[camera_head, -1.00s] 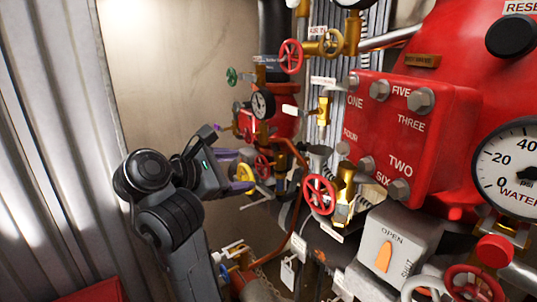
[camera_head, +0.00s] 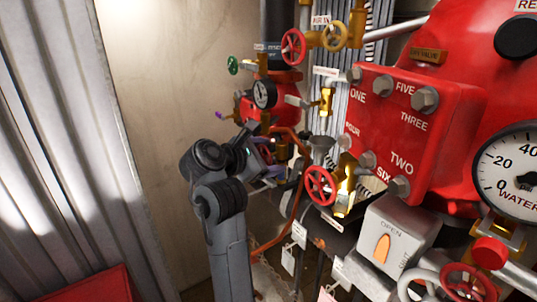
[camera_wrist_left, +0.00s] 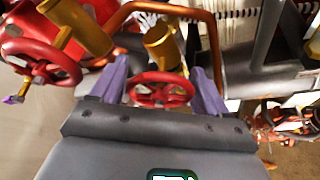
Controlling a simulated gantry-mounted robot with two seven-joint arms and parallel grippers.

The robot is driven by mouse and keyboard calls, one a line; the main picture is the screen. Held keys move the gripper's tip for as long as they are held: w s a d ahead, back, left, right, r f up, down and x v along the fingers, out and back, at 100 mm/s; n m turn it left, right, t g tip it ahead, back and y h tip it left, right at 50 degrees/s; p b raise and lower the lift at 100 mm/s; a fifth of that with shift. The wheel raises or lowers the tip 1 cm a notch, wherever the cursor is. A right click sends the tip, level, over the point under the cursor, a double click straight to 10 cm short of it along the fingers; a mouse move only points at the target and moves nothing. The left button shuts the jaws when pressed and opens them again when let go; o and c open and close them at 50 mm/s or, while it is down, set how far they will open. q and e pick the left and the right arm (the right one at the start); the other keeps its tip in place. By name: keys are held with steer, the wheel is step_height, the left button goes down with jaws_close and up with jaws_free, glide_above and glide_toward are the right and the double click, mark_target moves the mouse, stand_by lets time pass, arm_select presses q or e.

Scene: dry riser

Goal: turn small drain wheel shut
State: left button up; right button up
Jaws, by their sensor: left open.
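A small red handwheel (camera_wrist_left: 160,89) lies between the two purple fingers of my left gripper (camera_wrist_left: 160,80) in the left wrist view. The fingers are spread, one on each side of the wheel, with a gap showing on both sides. Whether the wheel is fully within their reach in depth is unclear. In the head view my left gripper (camera_head: 273,170) is at the pipework left of the red box, and its own wrist hides part of the small wheel there. My right gripper does not show.
Another red handwheel (camera_head: 320,185) on a brass valve is just right of my gripper. A copper pipe (camera_wrist_left: 150,8) runs above the small wheel. A second red wheel (camera_wrist_left: 40,62) stands at left in the wrist view. Corrugated wall (camera_head: 60,150) is at left.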

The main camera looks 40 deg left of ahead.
arm_select(q)
steer(key=shift+w, duration=0.1)
steer(key=c, duration=0.7)
steer(key=shift+f+m, duration=0.1)
steer(key=shift+m, duration=0.2)
steer(key=o, duration=0.7)
